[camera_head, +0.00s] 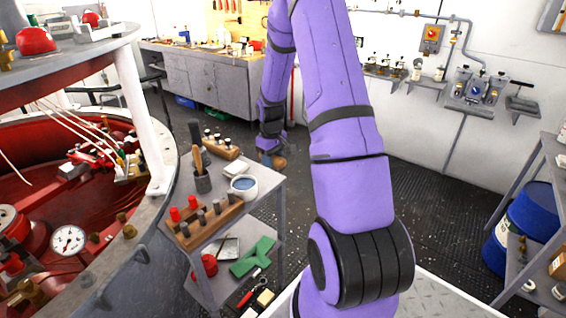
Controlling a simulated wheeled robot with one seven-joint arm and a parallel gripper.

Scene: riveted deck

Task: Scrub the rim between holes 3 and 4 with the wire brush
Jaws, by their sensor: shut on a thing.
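My gripper (268,153) is at the end of my purple arm, beyond the far right corner of a small grey cart (270,186). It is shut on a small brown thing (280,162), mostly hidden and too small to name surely. A dark cup (203,184) on the cart holds upright tools, one with a wooden handle (197,160) and one dark; I cannot tell whether either is the wire brush. The round grey rim (152,222) of the red-lined vessel curves along the left, well apart from my gripper. Hole numbers 3 and 4 cannot be read.
The cart also carries a white pot with blue content (244,187) and a wooden rack (208,222) with red-topped pieces. A white post (138,110) stands on the rim. A workbench (205,75) is at the back. Blue drums (532,215) stand right; dark floor (430,180) lies open between.

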